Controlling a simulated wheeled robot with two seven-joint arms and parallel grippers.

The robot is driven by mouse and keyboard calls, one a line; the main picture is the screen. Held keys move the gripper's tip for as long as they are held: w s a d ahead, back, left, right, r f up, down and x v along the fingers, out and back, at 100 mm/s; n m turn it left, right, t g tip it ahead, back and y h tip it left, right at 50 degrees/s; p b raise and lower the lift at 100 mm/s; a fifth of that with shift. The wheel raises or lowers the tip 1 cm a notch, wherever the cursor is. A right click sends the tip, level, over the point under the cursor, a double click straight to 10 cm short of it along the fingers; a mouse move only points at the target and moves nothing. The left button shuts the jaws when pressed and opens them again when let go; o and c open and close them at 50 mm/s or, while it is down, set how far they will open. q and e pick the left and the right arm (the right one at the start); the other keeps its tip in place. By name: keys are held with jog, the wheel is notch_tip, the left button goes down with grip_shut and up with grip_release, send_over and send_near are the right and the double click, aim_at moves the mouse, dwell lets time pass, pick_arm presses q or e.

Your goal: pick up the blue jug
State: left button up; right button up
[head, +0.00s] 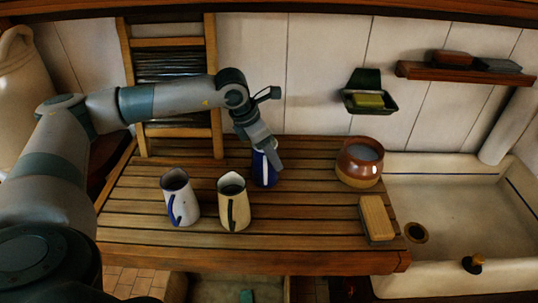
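The blue jug (264,176) stands upright near the back of the slatted wooden table (310,235). My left arm comes in from the left and bends down over it. My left gripper (265,148) is at the jug's top, and its fingers cover part of the rim. I cannot tell whether the fingers are open or shut on the jug. A white jug with a blue handle (180,197) and a cream jug with a dark handle (233,204) stand in front, to the left of the blue jug. My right gripper is not in view.
A brown glazed pot (360,163) and a wooden block (377,217) are on the table's right side. A sink (450,205) adjoins on the right. A washboard (173,72) leans against the back wall. A soap dish (368,98) hangs on the wall. The table's front middle is clear.

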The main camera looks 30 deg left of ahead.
pick_arm(q)
jog(key=shift+r, duration=0.25)
jog(key=shift+w+r+b, duration=0.1)
jog(key=shift+r+b, duration=1.15)
jog(key=shift+r, duration=0.3)
jog(key=s+d+r+b, duration=0.2)
jog(key=d+r+b, duration=0.2)
jog(key=d, duration=0.4)
jog(key=shift+s+r, duration=0.3)
jog(key=shift+r, duration=0.3)
jog(key=shift+s+d+r+b, duration=0.3)
jog(key=shift+d+r, duration=0.2)
jog(key=shift+d, duration=0.3)
jog(key=shift+s+d+r+b, duration=0.15)
jog(key=shift+d+r+b, duration=0.3)
jog(key=shift+d, duration=0.3)
jog(key=shift+r, duration=0.15)
